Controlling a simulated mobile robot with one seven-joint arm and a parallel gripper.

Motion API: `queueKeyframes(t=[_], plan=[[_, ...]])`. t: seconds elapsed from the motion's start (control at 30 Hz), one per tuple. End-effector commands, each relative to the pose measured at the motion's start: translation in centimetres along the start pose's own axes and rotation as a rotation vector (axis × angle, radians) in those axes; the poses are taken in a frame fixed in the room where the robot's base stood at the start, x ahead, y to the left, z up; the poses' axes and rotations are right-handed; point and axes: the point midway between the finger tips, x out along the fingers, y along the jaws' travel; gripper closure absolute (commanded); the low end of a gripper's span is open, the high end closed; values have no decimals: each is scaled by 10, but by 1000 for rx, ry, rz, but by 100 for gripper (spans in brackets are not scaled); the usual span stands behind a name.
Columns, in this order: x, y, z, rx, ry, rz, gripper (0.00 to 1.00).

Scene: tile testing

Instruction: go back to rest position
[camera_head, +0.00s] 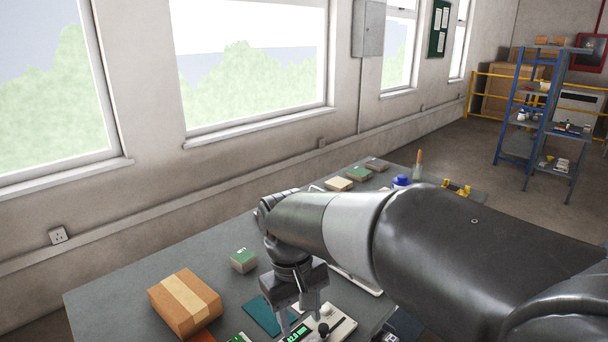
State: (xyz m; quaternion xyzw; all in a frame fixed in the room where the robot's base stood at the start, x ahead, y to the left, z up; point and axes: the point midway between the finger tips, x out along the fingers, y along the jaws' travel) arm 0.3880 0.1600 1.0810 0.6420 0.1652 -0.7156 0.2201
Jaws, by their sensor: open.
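My gripper (301,312) hangs from the end of my arm over the front part of the grey table (130,282). It points down and is open, with nothing seen between its fingers. Below and beside it are a teal mat (265,314) and a white device (342,326) with a lit green display (299,335). I cannot tell whether the fingertips touch the device. My arm crosses the picture from the lower right and hides much of the table's right side.
A taped cardboard box (185,303) stands left of my gripper. A small green-topped box (243,260) is behind it. Several small tile-like blocks (339,184), a blue-lidded container (401,182) and yellow object (457,189) sit farther back. Blue shelving (517,110) stands beyond. The table's left corner is clear.

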Motion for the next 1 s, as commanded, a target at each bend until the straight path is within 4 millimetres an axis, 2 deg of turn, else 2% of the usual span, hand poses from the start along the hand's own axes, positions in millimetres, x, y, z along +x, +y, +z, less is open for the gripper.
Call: queueKeyframes(t=[0.1,0.3,0.6,0.8,1.0], plan=[[-12,24,30,98,97,0,53],[-21,53,77,248,253,9,53],[-21,79,143,463,476,38,53],[-17,85,166,545,564,55,53],[-16,86,171,565,586,59,53]])
